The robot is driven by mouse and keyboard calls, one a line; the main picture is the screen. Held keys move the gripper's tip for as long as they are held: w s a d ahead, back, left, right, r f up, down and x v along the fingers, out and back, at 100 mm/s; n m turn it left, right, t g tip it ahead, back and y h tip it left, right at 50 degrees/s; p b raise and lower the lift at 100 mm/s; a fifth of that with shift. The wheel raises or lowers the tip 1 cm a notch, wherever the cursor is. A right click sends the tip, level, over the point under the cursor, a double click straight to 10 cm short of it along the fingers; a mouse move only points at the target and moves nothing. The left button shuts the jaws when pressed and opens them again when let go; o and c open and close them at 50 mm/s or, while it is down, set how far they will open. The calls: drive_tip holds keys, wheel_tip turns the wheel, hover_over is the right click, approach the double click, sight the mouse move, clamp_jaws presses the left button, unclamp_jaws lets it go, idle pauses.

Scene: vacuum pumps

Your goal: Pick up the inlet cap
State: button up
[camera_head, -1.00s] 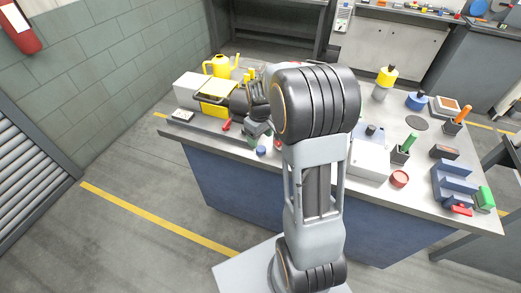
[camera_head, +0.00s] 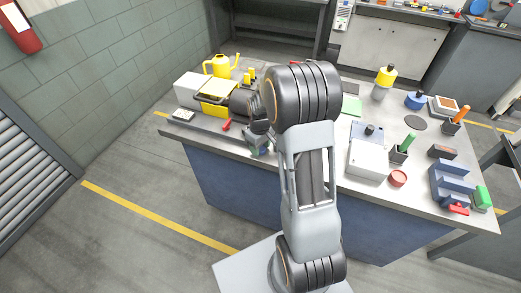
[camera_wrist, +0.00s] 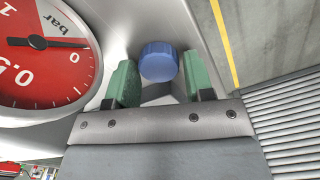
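A round blue cap (camera_wrist: 158,62), which I take to be the inlet cap, shows in the wrist view on the grey metal surface. My gripper (camera_wrist: 160,76) has two green fingertips, spread apart with the cap lined up between them. I cannot tell how far the cap lies beyond the tips. In the head view my gripper (camera_head: 257,148) is low over the near left edge of the workbench (camera_head: 190,134), and the cap is hidden there.
A red and white pressure gauge (camera_wrist: 38,50) is close on the left in the wrist view. A grey box (camera_head: 368,160) stands at right.

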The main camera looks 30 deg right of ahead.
drive_tip(key=c, duration=0.6)
drive_tip(key=shift+r, duration=0.1)
drive_tip(key=shift+r, duration=0.3)
drive_tip(key=shift+r+b, duration=0.45)
drive_tip(key=shift+r, duration=0.5)
drive_tip(key=s+d+r+p, duration=0.1)
drive_tip(key=s+d+r, duration=0.3)
drive_tip(key=r, duration=0.4)
drive_tip(key=s+d+r+p, duration=0.2)
drive_tip(key=s+d+r, duration=0.2)
drive_tip(key=s+r, duration=0.3)
drive_tip(key=shift+d+r, duration=0.15)
drive_tip(key=shift+r, duration=0.55)
drive_tip(key=shift+s, duration=0.1)
